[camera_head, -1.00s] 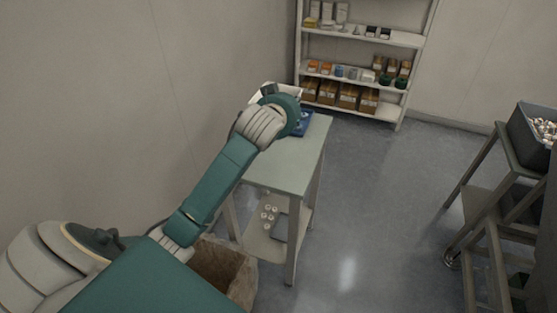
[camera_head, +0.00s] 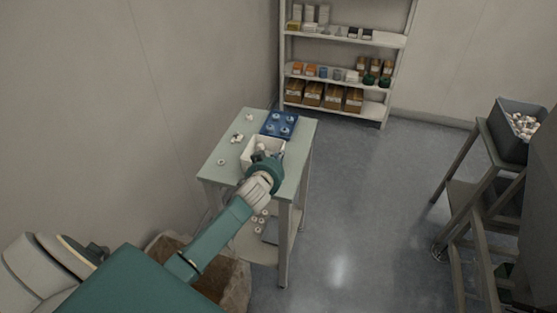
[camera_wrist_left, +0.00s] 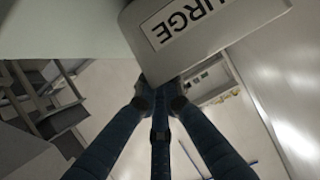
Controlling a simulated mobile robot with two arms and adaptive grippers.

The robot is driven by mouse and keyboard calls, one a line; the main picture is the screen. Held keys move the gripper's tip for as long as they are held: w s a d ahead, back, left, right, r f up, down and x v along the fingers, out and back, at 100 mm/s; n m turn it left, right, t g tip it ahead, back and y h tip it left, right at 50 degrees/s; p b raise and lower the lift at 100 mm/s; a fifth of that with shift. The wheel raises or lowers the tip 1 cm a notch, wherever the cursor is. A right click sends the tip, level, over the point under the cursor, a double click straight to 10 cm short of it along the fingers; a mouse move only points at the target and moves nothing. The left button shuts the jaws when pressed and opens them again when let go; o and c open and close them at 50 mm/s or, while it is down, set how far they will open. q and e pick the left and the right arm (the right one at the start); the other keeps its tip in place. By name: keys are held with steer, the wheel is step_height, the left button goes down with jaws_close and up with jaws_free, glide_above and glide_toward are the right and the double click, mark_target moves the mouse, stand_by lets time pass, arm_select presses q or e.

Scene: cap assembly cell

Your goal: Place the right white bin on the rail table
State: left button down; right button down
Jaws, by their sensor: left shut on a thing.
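A white bin (camera_head: 248,158) shows over the near part of the pale green-topped table (camera_head: 218,173) in the head view. Its label reads "URGE", upside down, in the left wrist view (camera_wrist_left: 215,45). My left gripper (camera_head: 262,158) is at the bin's near right side. The wrist view shows its dark fingers (camera_wrist_left: 162,98) meeting at the bin's edge, shut on it. My wrist hides part of the bin in the head view. I cannot tell whether the bin touches the tabletop. My right gripper is not in view.
A blue tray (camera_head: 279,124) with round pieces and several loose white parts (camera_head: 237,138) are on the tabletop. A shelf rack (camera_head: 345,78) stands behind. A grey bin (camera_head: 520,128) of white parts is on a stand at the right. The floor between is clear.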

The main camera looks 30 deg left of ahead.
arm_select(q)
steer(key=shift+f, duration=0.6)
steer(key=c, duration=1.9)
jaws_free()
steer(key=shift+s, duration=0.1)
